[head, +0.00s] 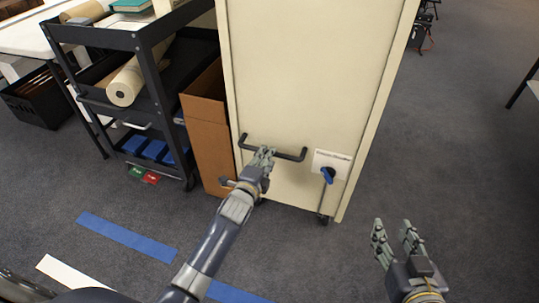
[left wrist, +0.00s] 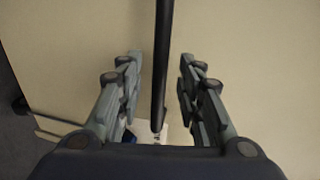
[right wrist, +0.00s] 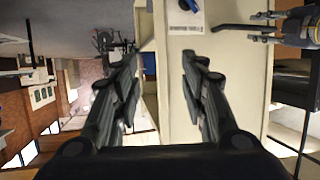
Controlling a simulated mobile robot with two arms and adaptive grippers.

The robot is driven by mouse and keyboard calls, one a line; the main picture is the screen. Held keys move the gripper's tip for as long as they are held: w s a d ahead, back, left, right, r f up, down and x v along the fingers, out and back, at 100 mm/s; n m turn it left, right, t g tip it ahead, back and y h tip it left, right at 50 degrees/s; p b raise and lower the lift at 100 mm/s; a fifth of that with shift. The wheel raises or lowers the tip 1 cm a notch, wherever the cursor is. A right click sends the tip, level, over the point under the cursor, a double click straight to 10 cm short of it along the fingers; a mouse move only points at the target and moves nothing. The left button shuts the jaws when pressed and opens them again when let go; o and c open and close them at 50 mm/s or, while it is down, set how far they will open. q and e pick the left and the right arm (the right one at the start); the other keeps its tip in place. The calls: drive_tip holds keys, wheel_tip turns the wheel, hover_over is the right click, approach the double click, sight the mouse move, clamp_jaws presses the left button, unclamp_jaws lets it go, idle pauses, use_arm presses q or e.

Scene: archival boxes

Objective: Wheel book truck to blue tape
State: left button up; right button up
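The cream book truck (head: 300,80) stands upright on casters in the middle of the head view, with a black bar handle (head: 290,154) low on its near face. My left gripper (head: 263,155) is at the handle. In the left wrist view, the handle bar (left wrist: 163,60) lies between the open fingers (left wrist: 160,85), with gaps on both sides. My right gripper (head: 396,232) is open and empty, over the floor to the right of the truck. Blue tape (head: 126,237) lies on the floor at lower left; another blue strip (head: 236,293) is partly hidden behind my left arm.
A black cart (head: 150,75) with a paper roll (head: 128,84) and a cardboard box (head: 207,130) stand left of the truck. A white strip (head: 70,271) lies near the blue tape. A label and blue knob (head: 328,175) are beside the handle.

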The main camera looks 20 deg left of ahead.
use_arm(q)
drive_tip(key=w, duration=0.1)
drive_tip(key=w+b, duration=0.1)
drive_tip(key=w, duration=0.1)
drive_tip(key=shift+f, duration=0.35)
drive_tip(key=shift+w, duration=0.4)
use_arm(e)
wheel_tip(320, 180, up, 7)
drive_tip(key=w+a+t+y, duration=0.1)
drive_tip(key=w+t, duration=0.1)
drive_tip(key=t, duration=0.2)
drive_tip(key=shift+a, duration=0.25)
drive_tip(key=shift+f, duration=0.1)
use_arm(q)
clamp_jaws()
